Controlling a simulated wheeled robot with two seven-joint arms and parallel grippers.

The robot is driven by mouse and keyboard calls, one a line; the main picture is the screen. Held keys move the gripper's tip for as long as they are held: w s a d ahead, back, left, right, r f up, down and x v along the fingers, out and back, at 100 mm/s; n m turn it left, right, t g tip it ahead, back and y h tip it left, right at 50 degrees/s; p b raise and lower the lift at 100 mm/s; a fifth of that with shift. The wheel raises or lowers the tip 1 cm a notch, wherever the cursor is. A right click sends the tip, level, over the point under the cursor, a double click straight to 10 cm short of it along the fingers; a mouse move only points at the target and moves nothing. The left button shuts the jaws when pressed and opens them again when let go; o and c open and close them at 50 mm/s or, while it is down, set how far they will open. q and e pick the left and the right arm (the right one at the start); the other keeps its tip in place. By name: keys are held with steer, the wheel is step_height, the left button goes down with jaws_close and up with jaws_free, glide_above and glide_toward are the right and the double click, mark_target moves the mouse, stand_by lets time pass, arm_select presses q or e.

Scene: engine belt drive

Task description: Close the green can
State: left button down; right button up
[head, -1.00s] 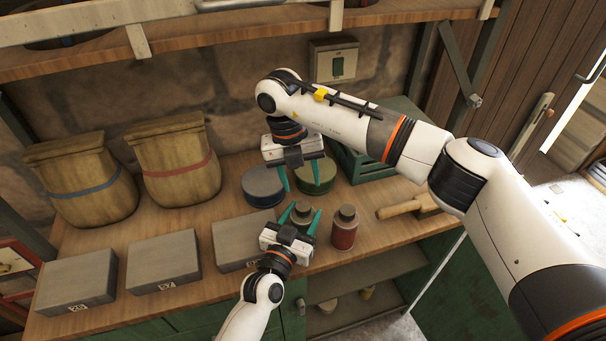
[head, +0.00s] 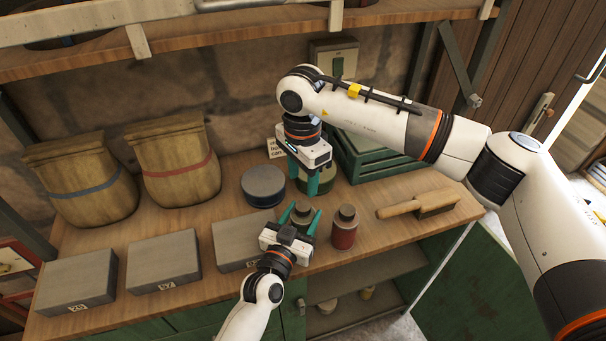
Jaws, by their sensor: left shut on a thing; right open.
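A small green can (head: 303,213) stands on the workbench, between the fingers of my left gripper (head: 301,217), which is shut on it. The can's top looks dark, and its lower part is hidden by the gripper. I cannot tell whether it is capped. My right gripper (head: 303,183) is open and points down behind the green can, in front of a wide green round tin (head: 328,181). It hides much of that tin, and I see nothing held between its fingers.
A red can (head: 344,232) with a dark top stands just right of the green one. A blue round tin (head: 263,187) is behind left, a green crate (head: 375,163) behind right. A brush (head: 428,204) lies right. Grey boxes (head: 163,263) and sacks (head: 175,165) fill the left.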

mark_target(303, 205)
steer(key=shift+n, duration=0.5)
steer(key=shift+f, duration=3.95)
steer(key=shift+c, duration=0.3)
steer(key=c, duration=1)
steer(key=shift+o, duration=0.2)
steer(key=m, duration=0.6)
steer(key=shift+m, duration=0.3)
steer(key=m, duration=0.8)
steer(key=o, duration=1.1)
